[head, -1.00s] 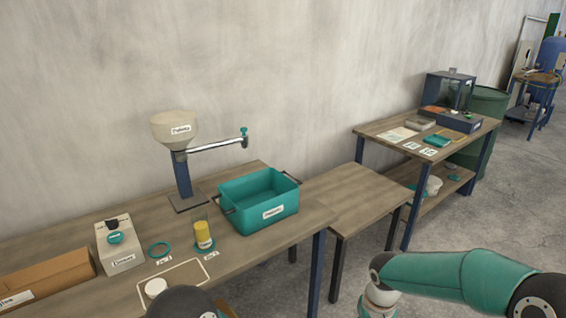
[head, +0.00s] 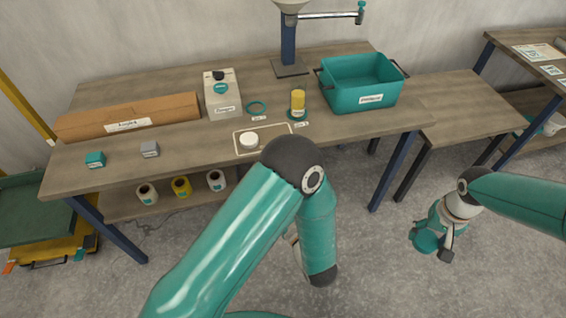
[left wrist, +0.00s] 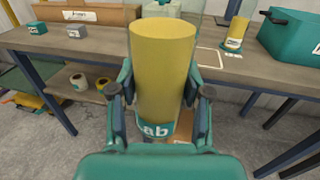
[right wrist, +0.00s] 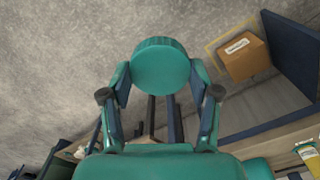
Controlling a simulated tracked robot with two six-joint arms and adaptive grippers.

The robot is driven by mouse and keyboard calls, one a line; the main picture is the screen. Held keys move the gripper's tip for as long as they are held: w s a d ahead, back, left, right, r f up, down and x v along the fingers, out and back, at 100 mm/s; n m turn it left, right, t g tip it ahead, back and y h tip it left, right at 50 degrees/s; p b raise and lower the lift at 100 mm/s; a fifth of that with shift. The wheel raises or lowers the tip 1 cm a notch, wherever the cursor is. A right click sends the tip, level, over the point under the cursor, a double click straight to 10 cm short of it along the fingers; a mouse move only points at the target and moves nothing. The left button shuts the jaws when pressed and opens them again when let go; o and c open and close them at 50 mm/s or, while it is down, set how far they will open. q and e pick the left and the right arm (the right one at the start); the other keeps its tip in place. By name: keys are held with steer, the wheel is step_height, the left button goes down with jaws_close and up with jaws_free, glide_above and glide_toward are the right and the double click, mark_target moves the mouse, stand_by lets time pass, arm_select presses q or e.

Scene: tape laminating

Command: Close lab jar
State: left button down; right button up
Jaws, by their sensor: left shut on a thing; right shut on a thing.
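My left gripper (left wrist: 160,88) is shut on a clear lab jar with yellow contents (left wrist: 162,60) and a teal "Lab" label, in the left wrist view. The jar's top runs toward the upper picture edge, so I cannot tell its rim clearly. In the head view my left arm hides the jar and most of that gripper. My right gripper (head: 436,243) is shut on a round teal lid (right wrist: 160,64), seen face-on in the right wrist view. In the head view the lid (head: 426,241) is low at the right, in front of the tables and well apart from my left arm.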

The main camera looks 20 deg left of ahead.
arm_select(q)
steer(key=w+d+r+m+t+h, duration=0.1)
steer(key=d+m+t+h, duration=0.4)
steer(key=h, duration=0.5)
steer(key=d+r+m, duration=0.1)
steer(key=d+m, duration=0.1)
steer(key=d, duration=0.1)
steer(key=shift+w+d+m+t, duration=0.25)
steer(key=shift+w+m+t, duration=0.05)
steer(key=shift+w+t, duration=0.1)
steer(key=shift+a+f, duration=0.1)
steer(key=a+n+g+y, duration=0.1)
steer(key=a+n+y, duration=0.1)
steer(key=y, duration=0.1)
steer(key=s+a+f+n+g+y, duration=0.1)
steer(key=a+n+g+y, duration=0.1)
steer(key=a+y, duration=0.1)
steer(key=a+n+g+y, duration=0.2)
steer(key=a+n+y, duration=0.1)
steer(key=shift+s+f+y, duration=0.15)
steer(key=shift+f+y, duration=0.15)
steer(key=shift+f, duration=0.05)
steer(key=shift+s+a+f+n+g+y, duration=0.1)
steer(key=shift+s+a+n+g+y, duration=0.4)
steer(key=shift+g, duration=0.3)
steer(key=shift+w, duration=0.1)
